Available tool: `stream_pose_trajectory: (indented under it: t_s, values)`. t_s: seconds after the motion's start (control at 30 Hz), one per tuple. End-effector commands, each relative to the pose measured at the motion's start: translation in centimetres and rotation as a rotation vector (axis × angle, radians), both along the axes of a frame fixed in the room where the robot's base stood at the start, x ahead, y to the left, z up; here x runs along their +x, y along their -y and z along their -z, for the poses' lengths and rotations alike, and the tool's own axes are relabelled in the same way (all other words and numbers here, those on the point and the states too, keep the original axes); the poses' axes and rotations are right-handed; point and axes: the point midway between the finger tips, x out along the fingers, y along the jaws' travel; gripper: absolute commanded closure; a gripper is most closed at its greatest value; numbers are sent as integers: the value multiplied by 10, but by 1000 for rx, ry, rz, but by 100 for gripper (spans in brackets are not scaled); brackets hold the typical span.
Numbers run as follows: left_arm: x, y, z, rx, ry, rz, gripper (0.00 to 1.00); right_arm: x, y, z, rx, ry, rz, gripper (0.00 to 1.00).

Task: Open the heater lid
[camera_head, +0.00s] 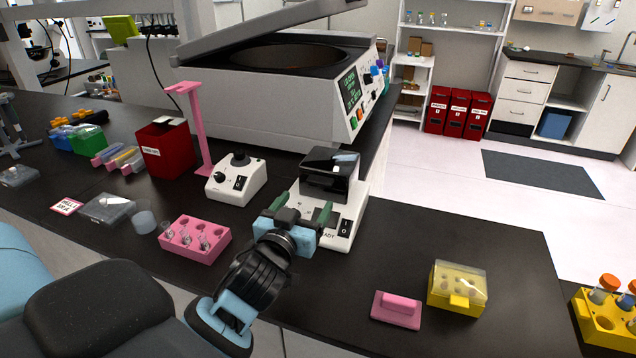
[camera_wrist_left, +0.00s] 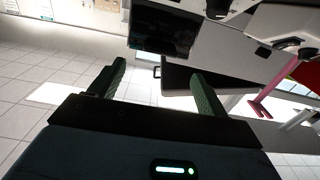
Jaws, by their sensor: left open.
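The heater is a small white device (camera_head: 343,228) with a glossy black lid (camera_head: 328,185) on its upper rear part, standing near the middle of the black bench in the head view. The lid appears to be down, though its exact angle is hard to tell. My left gripper (camera_head: 306,208) is open and empty, with green fingers apart at the front of the heater, just before the lid. Its fingers partly cover the heater's front, and I cannot tell whether they touch it. The left wrist view shows the open fingers (camera_wrist_left: 158,82) with nothing between them. My right gripper is not in view.
A white mixer (camera_head: 236,180) and a pink tube rack (camera_head: 195,240) stand left of the heater. A pink stand (camera_head: 199,130) and a large centrifuge (camera_head: 260,108) are behind. A yellow box (camera_head: 458,288) and a pink block (camera_head: 396,307) lie right. The bench between is clear.

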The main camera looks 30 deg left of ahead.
Motion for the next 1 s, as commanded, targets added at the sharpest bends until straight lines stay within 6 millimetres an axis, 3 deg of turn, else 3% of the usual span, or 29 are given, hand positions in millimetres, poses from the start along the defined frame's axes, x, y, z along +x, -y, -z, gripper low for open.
stream_pose_trajectory:
  t_s: [0.5,0.97,1.0]
  values:
    - [63,-15,-2,2,3,0,24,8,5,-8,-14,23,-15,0]
    - [73,-18,-1,0,1,0,24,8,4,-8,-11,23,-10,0]
    - [73,-18,-1,0,1,0,28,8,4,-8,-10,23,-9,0]
